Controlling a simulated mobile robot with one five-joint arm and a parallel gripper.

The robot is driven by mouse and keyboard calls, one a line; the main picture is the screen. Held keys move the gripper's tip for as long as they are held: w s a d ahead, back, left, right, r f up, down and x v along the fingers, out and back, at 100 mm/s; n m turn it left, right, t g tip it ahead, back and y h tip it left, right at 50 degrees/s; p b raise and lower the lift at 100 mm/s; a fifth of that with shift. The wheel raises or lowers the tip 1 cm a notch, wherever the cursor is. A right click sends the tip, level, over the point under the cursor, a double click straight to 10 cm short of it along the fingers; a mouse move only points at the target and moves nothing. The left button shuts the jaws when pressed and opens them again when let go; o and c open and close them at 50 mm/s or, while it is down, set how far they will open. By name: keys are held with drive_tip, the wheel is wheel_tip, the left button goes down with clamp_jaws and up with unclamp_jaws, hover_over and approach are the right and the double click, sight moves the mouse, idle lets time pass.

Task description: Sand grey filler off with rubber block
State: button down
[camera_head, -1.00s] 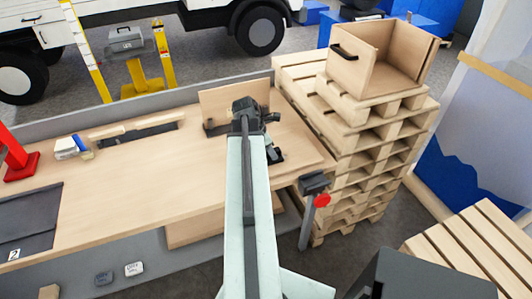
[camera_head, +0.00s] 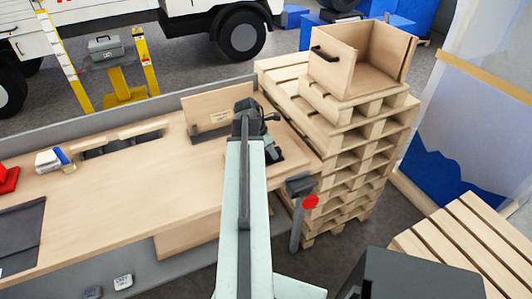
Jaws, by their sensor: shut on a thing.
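My gripper (camera_head: 246,106) is at the far end of my pale arm, over the right part of the workbench (camera_head: 120,205). It is shut, but my arm and wrist hide what it holds. A light wooden board (camera_head: 212,110) with a small label stands at the bench's back edge, just left of my gripper. A dark item (camera_head: 272,151) shows to the right of my wrist, and I cannot tell what it is. I cannot make out any grey filler or surely name a rubber block.
A stack of pallets (camera_head: 345,170) stands right of the bench, with an open wooden drawer box (camera_head: 330,64) on top. A red-knobbed clamp (camera_head: 310,202) is at the bench's right edge. A white-and-blue item (camera_head: 50,161) lies at the left. The bench middle is clear.

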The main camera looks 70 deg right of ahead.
drive_tip(key=shift+s+d, duration=0.65)
drive_tip(key=shift+d, duration=0.05)
drive_tip(key=shift+a+f, duration=0.1)
drive_tip(key=shift+f, duration=0.05)
drive_tip(key=shift+w+a, duration=4.3)
drive_tip(key=shift+w+d, duration=0.15)
drive_tip(key=shift+d, duration=0.05)
drive_tip(key=shift+s+d, duration=4.35)
drive_tip(key=shift+f+b, duration=0.1)
drive_tip(key=shift+b, duration=0.2)
drive_tip(key=shift+a, duration=0.15)
drive_tip(key=shift+w+a+r+p, duration=0.15)
drive_tip(key=shift+w+a, duration=1.25)
drive_tip(key=shift+w, duration=0.05)
drive_tip(key=shift+w+a+r+p, duration=0.1)
drive_tip(key=shift+w+a+p, duration=0.05)
drive_tip(key=shift+w+a, duration=1.3)
drive_tip(key=shift+w+a+f, duration=0.15)
drive_tip(key=shift+w+a, duration=1.2)
